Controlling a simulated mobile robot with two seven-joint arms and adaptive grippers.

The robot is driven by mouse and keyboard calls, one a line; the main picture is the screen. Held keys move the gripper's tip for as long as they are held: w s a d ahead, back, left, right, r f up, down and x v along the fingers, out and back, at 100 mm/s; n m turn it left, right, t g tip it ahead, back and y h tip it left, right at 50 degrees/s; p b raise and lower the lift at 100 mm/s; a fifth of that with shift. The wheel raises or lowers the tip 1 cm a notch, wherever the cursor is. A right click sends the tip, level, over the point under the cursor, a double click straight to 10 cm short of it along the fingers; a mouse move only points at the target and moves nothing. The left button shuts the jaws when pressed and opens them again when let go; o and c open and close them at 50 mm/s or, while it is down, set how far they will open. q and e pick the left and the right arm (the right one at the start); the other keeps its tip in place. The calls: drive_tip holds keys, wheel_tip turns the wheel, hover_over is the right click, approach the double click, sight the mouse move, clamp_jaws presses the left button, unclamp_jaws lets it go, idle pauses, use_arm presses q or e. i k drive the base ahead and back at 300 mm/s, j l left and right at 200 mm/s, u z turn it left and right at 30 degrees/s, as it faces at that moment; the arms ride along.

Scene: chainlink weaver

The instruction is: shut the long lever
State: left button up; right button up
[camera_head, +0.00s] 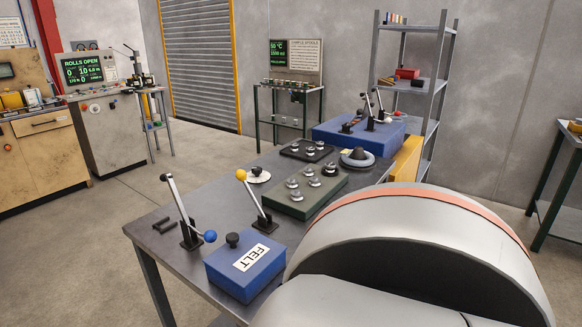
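A lever with a black tip (177,203) stands on a black base at the table's left edge, its arm leaning up and left; a blue ball sits low beside it. A second lever with a yellow knob (253,199) stands right of it, also leaning up and left. Smaller levers (380,103) with black knobs stand upright on a blue box (345,132) at the table's far end. I cannot tell which is the long lever. Neither gripper is in view. A large grey-white link of mine fills the lower right and hides part of the table.
A blue box labelled FELT (224,271) sits at the table's near end. A green block (282,204) and a dark tray (290,154), both with metal pieces, lie mid-table. A grey shelf (436,75) stands behind. Open floor (90,260) lies to the left.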

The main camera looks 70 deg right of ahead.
sight(241, 175)
drive_tip(key=i+j+z, duration=0.1)
drive_tip(key=z, duration=0.4)
drive_tip(key=i+j+z, duration=0.1)
drive_tip(key=z, duration=0.35)
drive_tip(key=j+z, duration=0.15)
drive_tip(key=z, duration=0.35)
drive_tip(key=i, duration=0.05)
